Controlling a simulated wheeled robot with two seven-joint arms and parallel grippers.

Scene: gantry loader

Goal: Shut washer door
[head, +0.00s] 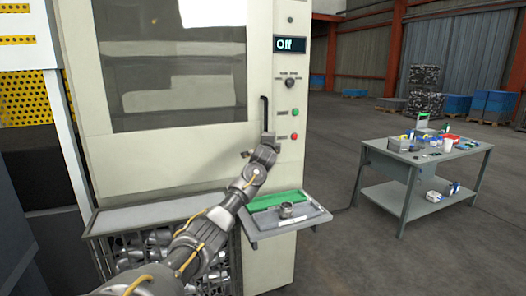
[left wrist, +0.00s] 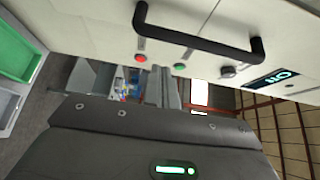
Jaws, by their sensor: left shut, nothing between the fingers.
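The washer (head: 120,170) is a tall pale cabinet. Its door has a large dark window (head: 170,70), seen front-on in the head view. A black vertical bar handle (head: 264,113) is at the door's lower right; it also shows large across the top of the left wrist view (left wrist: 195,34). My left gripper (head: 268,138) is shut and empty, at the lower end of the handle. Whether it touches the handle I cannot tell. The fingertips are not clear in the left wrist view. My right gripper is not in view.
A panel right of the handle has an "Off" display (head: 290,45), a knob (head: 290,83), a green button (head: 295,112) and a red button (head: 294,137). A tray shelf (head: 262,229) juts out below. A parts basket (head: 110,250) stands lower left. A grey table (head: 440,160) stands right.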

